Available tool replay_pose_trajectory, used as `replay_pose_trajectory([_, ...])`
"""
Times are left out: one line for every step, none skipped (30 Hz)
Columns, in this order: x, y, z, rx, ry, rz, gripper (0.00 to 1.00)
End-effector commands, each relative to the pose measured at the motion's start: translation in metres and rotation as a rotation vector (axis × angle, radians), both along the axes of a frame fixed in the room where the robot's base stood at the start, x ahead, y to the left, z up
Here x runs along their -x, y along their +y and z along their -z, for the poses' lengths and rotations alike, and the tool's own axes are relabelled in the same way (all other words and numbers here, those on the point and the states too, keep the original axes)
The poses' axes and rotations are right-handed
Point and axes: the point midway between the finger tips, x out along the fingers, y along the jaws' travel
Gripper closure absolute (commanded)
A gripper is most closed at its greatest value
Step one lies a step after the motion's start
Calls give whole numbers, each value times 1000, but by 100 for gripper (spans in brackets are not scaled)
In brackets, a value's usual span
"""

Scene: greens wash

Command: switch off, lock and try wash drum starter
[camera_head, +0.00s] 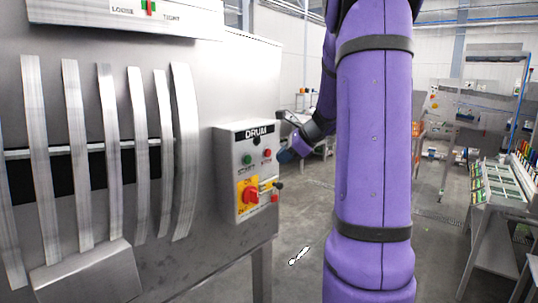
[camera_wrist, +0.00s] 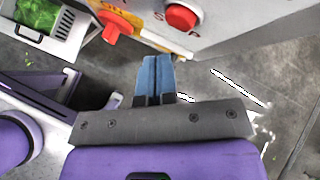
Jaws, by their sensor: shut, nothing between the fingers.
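The wash drum starter is a grey box (camera_head: 228,170) marked DRUM, on the side of a steel machine. It carries a green button (camera_head: 247,159), a red button (camera_head: 267,154) and a red rotary handle (camera_head: 249,195) on a yellow plate. A small dark knob (camera_head: 279,185) and a red piece (camera_head: 274,198) sit at its right edge. My gripper (camera_head: 286,156) is just right of the box near the red button's height. In the wrist view its blue fingers (camera_wrist: 152,80) are together and empty, below the red handle (camera_wrist: 112,33) and a round red part (camera_wrist: 181,17), apart from both.
Steel strips (camera_head: 110,110) hang on the machine left of the box, with a LOOSE/TIGHT gauge (camera_head: 147,8) above. A crate of greens (camera_wrist: 45,17) shows in the wrist view. Open floor (camera_head: 300,215) lies right of the box. A sloped rack (camera_head: 500,190) stands farther right.

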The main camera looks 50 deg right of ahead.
Motion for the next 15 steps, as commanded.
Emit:
replay_pose_trajectory([5,-1,0,0,1,2,100])
replay_pose_trajectory([7,-1,0,0,1,2,100])
replay_pose_trajectory([11,-1,0,0,1,2,100])
replay_pose_trajectory([13,-1,0,0,1,2,100])
replay_pose_trajectory([16,-1,0,0,1,2,100])
replay_pose_trajectory([19,-1,0,0,0,1,100])
replay_pose_trajectory([22,-2,0,0,-1,1,100])
replay_pose_trajectory([24,-2,0,0,-1,1,100])
replay_pose_trajectory([28,-2,0,0,0,1,100])
replay_pose_trajectory([30,-2,0,0,0,1,100])
replay_pose_trajectory([33,-2,0,0,0,1,100])
replay_pose_trajectory([35,-3,0,-1,0,2,100])
replay_pose_trajectory([37,-3,0,-1,0,2,100])
replay_pose_trajectory([38,-3,0,0,0,1,100])
replay_pose_trajectory([39,-3,0,0,0,1,100])
